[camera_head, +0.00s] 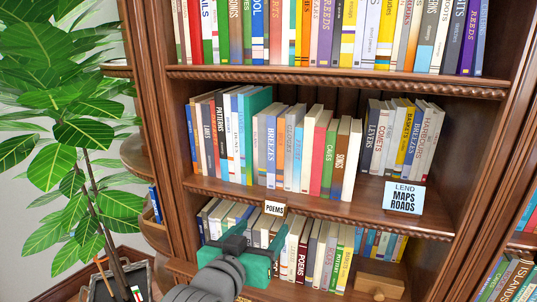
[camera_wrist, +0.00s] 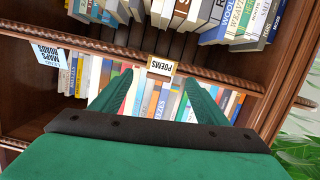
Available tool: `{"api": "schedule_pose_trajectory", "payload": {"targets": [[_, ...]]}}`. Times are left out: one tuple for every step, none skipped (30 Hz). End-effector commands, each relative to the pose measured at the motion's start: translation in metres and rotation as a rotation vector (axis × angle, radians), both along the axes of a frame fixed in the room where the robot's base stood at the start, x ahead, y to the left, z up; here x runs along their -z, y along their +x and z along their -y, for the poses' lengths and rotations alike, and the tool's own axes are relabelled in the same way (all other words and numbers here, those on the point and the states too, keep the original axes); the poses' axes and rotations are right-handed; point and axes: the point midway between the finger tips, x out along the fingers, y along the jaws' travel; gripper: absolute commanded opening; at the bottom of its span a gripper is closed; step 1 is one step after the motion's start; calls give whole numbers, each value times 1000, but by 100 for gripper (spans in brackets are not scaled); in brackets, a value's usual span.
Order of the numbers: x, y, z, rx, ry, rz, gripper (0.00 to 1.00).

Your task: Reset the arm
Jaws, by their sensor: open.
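My gripper (camera_head: 257,238) is green with a dark grey wrist. It is in front of the bookcase, in the picture just below the POEMS label (camera_head: 275,208). Its two fingers are apart with nothing between them. In the wrist view my gripper (camera_wrist: 158,88) also shows open, with the upside-down POEMS label (camera_wrist: 160,67) and book spines seen beyond and between the fingers. The gripper hides part of the lower row of books (camera_head: 301,245). I cannot tell the exact gap between the fingertips and the shelf.
The middle shelf holds several books (camera_head: 272,135) and a LEND MAPS ROADS sign (camera_head: 403,197) at the right. A wooden box (camera_head: 379,281) stands lower right. A leafy plant (camera_head: 85,127) is at the left. The shelf edge (camera_head: 340,219) runs close by the gripper.

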Motion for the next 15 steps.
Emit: {"api": "schedule_pose_trajectory", "payload": {"targets": [[18,2,3,-6,-32,-7,68],[26,3,4,-11,-48,-7,68],[36,4,5,-19,-69,-5,68],[44,4,6,-26,-83,-4,68],[52,4,8,-31,-99,-4,68],[62,4,9,-41,-116,-3,68],[70,4,9,-49,-130,-2,68],[78,3,10,-56,-142,-1,68],[89,2,11,-68,-158,-1,68],[97,1,12,-76,-169,-1,68],[106,0,12,-84,-179,-2,68],[116,-2,13,-98,-192,-1,68],[125,-4,13,-107,-201,-3,68],[133,-6,14,-116,-209,-4,68],[144,-10,14,-128,-219,-4,68]]}}
